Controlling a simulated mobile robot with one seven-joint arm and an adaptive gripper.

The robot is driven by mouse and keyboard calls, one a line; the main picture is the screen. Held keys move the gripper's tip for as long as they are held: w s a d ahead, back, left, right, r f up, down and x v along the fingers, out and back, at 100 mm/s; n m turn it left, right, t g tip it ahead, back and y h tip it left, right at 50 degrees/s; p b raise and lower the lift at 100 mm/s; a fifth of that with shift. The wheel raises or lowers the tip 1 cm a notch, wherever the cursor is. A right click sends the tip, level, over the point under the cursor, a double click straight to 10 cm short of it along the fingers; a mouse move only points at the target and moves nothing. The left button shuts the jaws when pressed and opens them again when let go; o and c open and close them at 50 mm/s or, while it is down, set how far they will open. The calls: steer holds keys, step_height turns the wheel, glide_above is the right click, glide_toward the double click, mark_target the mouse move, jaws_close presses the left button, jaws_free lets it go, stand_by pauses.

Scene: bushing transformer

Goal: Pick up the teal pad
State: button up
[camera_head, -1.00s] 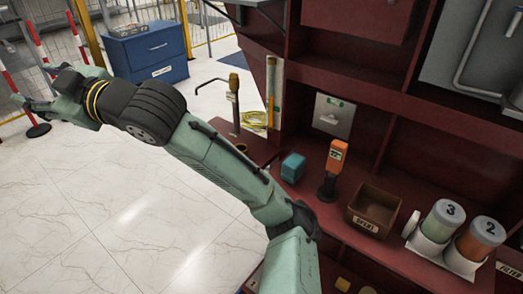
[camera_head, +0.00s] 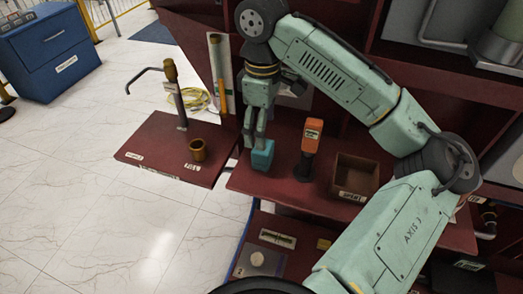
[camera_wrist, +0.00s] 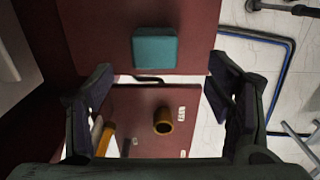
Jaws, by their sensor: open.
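The teal pad (camera_head: 262,155) is a small block near the front left edge of the dark red shelf. In the wrist view the teal pad (camera_wrist: 155,46) lies on the red surface, ahead of and between the fingers, with nothing touching it there. My gripper (camera_wrist: 160,95) is open and empty, its two dark fingers spread wide on either side. In the head view my gripper (camera_head: 257,138) points down over the pad and overlaps its top, so the gap between them is hard to judge.
An orange handheld tool (camera_head: 310,145) stands just right of the pad, with an open brown bin (camera_head: 355,178) beyond it. A lower red table (camera_head: 150,150) to the left bears a brown cup (camera_head: 197,150) and a tap-like fixture (camera_head: 175,90). White tiled floor lies open at left.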

mark_target(263, 154)
step_height(263, 154, down, 4)
steer(key=shift+r, duration=0.25)
steer(key=shift+w+f+p, duration=0.2)
steer(key=shift+f+p, duration=0.2)
steer(key=shift+f, duration=1)
steer(key=shift+w+f+p, duration=0.15)
steer(key=shift+f+p, duration=0.2)
steer(key=shift+f, duration=1)
steer(key=shift+c, duration=0.3)
steer(key=c, duration=1.2)
